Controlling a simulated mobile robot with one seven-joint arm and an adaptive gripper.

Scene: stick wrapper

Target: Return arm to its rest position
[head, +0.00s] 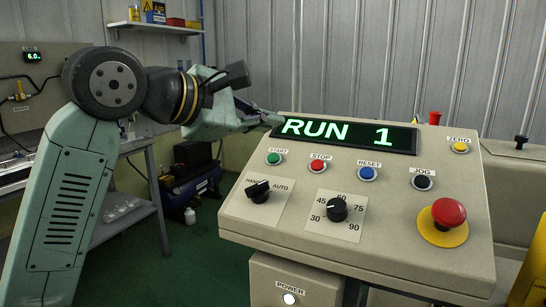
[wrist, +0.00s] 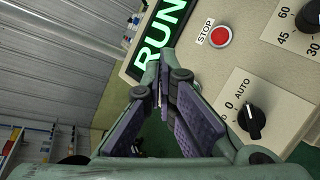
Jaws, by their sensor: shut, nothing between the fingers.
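My gripper (head: 272,117) is at the upper left corner of the beige control panel (head: 370,216) in the head view, near the left end of the display. Its fingers are shut and empty. In the wrist view my gripper (wrist: 160,85) points toward the panel, with the purple finger pads drawn together. The display (head: 345,134) reads "RUN 1" in green. My arm bends up from the lower left and reaches right toward the panel. I cannot tell whether the fingertips touch the panel.
The panel carries a green start button (head: 274,158), a red stop button (head: 320,165), a mode knob (head: 258,190), a speed knob (head: 337,209) and a red emergency stop (head: 448,213). A workbench (head: 118,222) stands behind my arm.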

